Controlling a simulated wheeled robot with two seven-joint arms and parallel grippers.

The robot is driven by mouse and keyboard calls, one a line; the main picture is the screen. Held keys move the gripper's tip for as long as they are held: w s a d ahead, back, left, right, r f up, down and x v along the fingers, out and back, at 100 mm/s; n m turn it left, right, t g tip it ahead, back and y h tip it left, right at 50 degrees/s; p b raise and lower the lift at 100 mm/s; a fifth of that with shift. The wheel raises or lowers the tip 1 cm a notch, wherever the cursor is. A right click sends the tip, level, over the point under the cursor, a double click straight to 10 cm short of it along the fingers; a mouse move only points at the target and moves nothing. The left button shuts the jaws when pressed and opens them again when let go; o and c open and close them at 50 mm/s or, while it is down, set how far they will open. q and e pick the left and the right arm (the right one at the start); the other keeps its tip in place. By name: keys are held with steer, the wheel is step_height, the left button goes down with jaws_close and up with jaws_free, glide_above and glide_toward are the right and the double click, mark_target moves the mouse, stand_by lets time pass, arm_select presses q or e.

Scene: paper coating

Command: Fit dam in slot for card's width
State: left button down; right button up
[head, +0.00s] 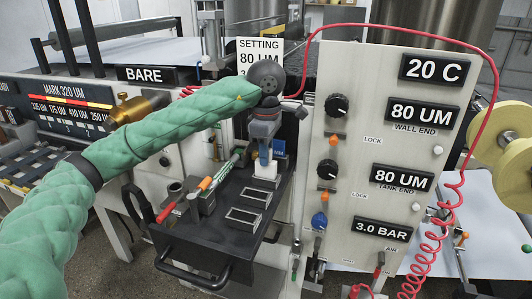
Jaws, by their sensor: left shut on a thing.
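My left arm comes in from the left and bends down at a dark round wrist. Its gripper (264,158) points down over the dark tray cart (178,236) and is shut on a small pale block (265,170), which may be the dam. The block is at the far part of the tray; whether it touches the surface I cannot tell. Two pale-rimmed rectangular openings (243,219) lie in the tray in front of it. I cannot tell which slot matches the card's width. My right gripper is not in view.
A panel (341,115) with knobs and readouts of 20 C, 80 UM twice and 3.0 BAR stands close on the right. A setting card (258,50) reads 80 UM.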

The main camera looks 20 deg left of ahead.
arm_select(q)
steer(key=shift+f+b, duration=0.85)
steer(key=shift+f, duration=0.1)
steer(key=c, duration=1.2)
jaws_free()
steer(key=shift+r, duration=0.1)
steer(key=shift+r+b, duration=0.65)
steer(key=shift+r, duration=3.15)
